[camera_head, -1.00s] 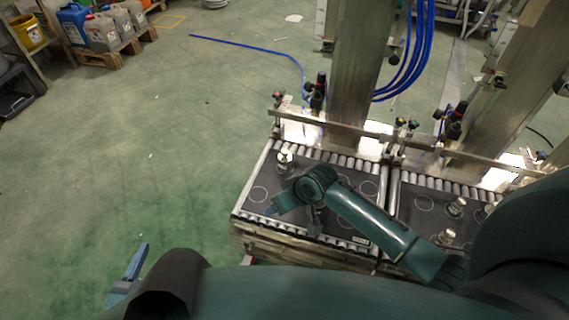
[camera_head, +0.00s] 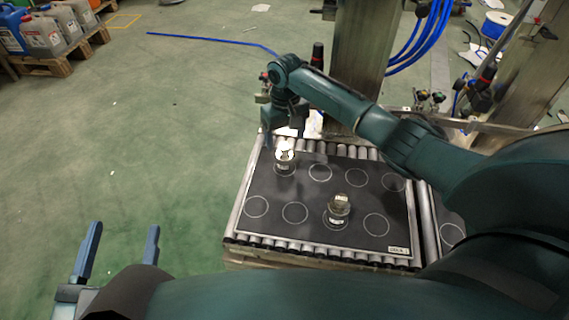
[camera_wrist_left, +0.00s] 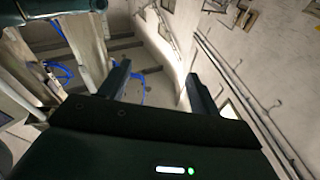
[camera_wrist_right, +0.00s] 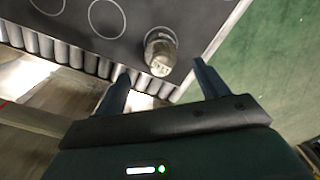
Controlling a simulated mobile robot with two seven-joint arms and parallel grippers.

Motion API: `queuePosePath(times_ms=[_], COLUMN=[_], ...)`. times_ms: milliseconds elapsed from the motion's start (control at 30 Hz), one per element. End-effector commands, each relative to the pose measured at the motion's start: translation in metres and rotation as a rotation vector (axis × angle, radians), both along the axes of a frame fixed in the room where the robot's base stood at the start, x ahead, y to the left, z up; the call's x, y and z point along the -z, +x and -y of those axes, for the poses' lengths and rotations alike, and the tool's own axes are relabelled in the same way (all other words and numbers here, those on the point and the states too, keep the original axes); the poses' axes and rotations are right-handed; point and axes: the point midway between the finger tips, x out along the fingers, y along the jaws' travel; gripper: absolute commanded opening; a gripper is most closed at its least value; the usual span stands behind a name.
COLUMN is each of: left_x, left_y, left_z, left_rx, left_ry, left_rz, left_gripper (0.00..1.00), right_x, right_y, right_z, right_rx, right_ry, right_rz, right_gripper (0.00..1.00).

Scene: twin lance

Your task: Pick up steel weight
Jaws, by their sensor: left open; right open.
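Two small steel weights stand upright on the black mat (camera_head: 265,190) with white circles. One steel weight (camera_head: 285,163) is at the mat's back left corner, and the other weight (camera_head: 339,208) is nearer the front middle. My right gripper (camera_head: 285,135) is open just above and behind the back left weight. In the right wrist view one weight (camera_wrist_right: 160,53) stands ahead of and between the open fingers (camera_wrist_right: 158,85), not touching them. My left gripper (camera_head: 118,245) is open and empty at the lower left, away from the mat; its fingers (camera_wrist_left: 158,85) face the walls.
Rollers (camera_head: 240,205) frame the mat. A metal rail and a tall metal post (camera_head: 360,65) stand behind it. A second roller station lies to the right, partly hidden by my arm.

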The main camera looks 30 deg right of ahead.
Motion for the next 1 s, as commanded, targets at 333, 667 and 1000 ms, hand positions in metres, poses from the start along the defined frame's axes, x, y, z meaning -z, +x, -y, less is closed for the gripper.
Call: queuePosePath(times_ms=[333, 667, 1000], left_x=[0.008, -0.011, -0.011], left_y=[0.001, 0.004, 0.004], left_z=[0.002, 0.004, 0.004], left_rx=[0.016, 0.047, 0.044], left_ry=[-0.042, -0.076, -0.075], left_rz=[-0.001, 0.088, 0.085], left_gripper=[0.63, 0.63, 0.63], right_x=[0.032, 0.062, 0.061], right_y=[-0.002, -0.002, -0.002], right_z=[-0.001, -0.001, -0.002], right_rx=[-0.001, 0.000, -0.001], right_ry=[-0.001, 0.000, 0.000], right_rz=[0.000, 0.003, 0.003], right_gripper=[0.73, 0.73, 0.57])
